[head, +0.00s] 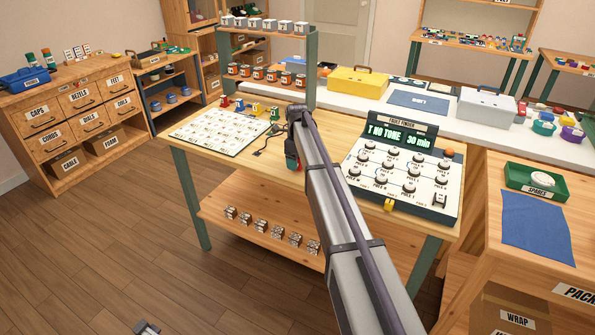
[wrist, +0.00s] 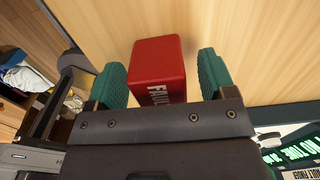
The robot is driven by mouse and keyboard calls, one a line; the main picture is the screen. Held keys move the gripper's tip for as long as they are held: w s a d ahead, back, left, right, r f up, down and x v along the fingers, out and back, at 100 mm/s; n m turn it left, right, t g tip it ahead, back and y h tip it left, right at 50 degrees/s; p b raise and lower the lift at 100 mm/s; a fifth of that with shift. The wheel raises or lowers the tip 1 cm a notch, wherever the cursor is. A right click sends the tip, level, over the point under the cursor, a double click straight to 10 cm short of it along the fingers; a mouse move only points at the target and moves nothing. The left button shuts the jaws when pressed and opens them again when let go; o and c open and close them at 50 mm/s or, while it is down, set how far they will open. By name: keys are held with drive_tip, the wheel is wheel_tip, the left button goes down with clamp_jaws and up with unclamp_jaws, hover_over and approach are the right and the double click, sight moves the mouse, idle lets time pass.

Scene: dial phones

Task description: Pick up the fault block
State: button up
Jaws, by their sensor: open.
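The red fault block (wrist: 157,62) shows in the wrist view, with part of its white lettering visible on the side facing me. My gripper (wrist: 160,80) is open, with one green finger on each side of the block. A gap shows between each finger and the block, so the jaws do not grip it. In the head view my gripper (head: 292,160) is low over the wooden workbench (head: 317,185), left of the fault finder panel. The arm hides most of the block there.
The fault finder panel (head: 405,168) with several knobs stands right of my arm, and a yellow block (head: 389,205) is at its front edge. A white card grid (head: 220,130) lies to the left. A shelf rack (head: 313,65) rises behind my gripper.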

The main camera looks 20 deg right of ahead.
drive_tip(key=shift+f, duration=0.15)
drive_tip(key=shift+c, duration=0.2)
drive_tip(key=c, duration=1)
drive_tip(key=shift+p, duration=0.3)
